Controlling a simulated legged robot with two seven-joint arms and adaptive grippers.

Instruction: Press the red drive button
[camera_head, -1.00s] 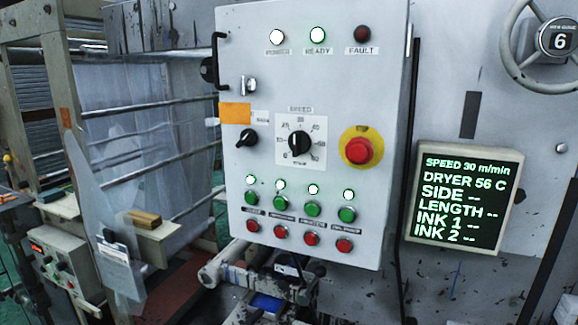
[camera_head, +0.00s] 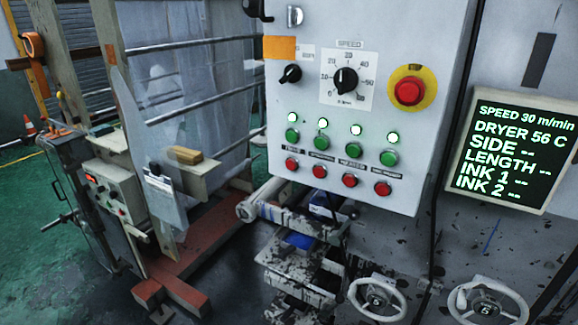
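A grey control cabinet (camera_head: 440,60) fills the upper middle of the head view. Along its lower part runs a row of several red buttons: the leftmost (camera_head: 292,163), the second (camera_head: 320,171), the third (camera_head: 350,180) and the rightmost (camera_head: 383,188). The small labels above them are too blurred to tell surely which is the drive button. Green buttons (camera_head: 292,135) sit above the labels, with lit white lamps (camera_head: 322,123) over them. A larger red mushroom button (camera_head: 408,91) on a yellow disc sits higher at right. Neither gripper is in view.
A black speed dial (camera_head: 345,80) and a smaller black knob (camera_head: 290,74) sit above the lamps. A lit display (camera_head: 515,150) stands to the right. Below are two white handwheels (camera_head: 378,298) and a roller (camera_head: 250,207). A clipboard (camera_head: 165,195) hangs at left.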

